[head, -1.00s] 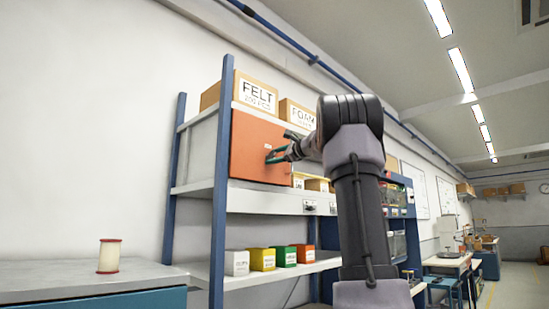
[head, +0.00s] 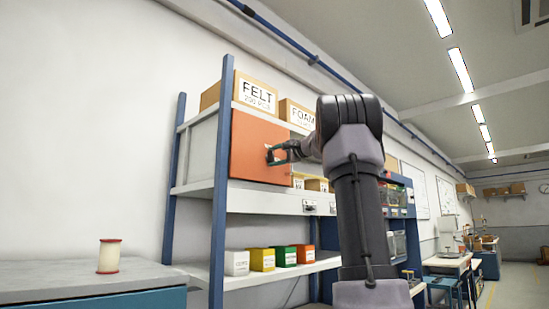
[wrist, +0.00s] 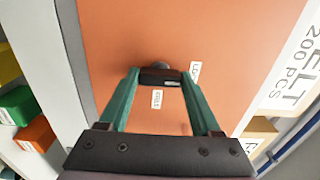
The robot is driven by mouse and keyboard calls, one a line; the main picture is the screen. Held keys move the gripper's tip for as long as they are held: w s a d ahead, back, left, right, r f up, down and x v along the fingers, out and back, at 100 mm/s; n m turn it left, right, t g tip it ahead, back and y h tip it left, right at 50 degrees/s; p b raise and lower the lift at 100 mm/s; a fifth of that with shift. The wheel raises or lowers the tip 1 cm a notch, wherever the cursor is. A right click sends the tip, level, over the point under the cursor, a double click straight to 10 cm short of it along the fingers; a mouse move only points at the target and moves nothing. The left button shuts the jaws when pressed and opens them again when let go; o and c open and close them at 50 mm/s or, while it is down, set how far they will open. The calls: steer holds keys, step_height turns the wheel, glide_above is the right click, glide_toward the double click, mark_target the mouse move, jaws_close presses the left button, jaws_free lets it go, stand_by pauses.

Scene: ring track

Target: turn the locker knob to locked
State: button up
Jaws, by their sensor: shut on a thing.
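The orange locker door (head: 250,142) is on the upper part of the blue-and-white rack, left of my arm. It fills most of the wrist view (wrist: 235,45). My gripper (head: 270,154) is at the right part of the door. In the wrist view its two green fingers (wrist: 160,78) are shut on the dark bar of the knob (wrist: 160,73), one finger at each end. A round dark part shows just behind the bar. Two small white labels (wrist: 157,99) (wrist: 194,72) are near the knob; their words are too small or partly covered to read surely.
Boxes marked FELT (head: 258,93) and FOAM (head: 298,113) stand above the locker. Several coloured bins (head: 262,260) line the lower shelf. A blue rack post (head: 221,190) stands close left of the door. A spool (head: 109,256) is on the grey counter at lower left.

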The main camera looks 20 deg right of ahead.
stand_by(0.4)
steer(key=o, duration=1.4)
steer(key=v, duration=1)
steer(key=shift+s+d, duration=0.1)
steer(key=shift+s, duration=0.3)
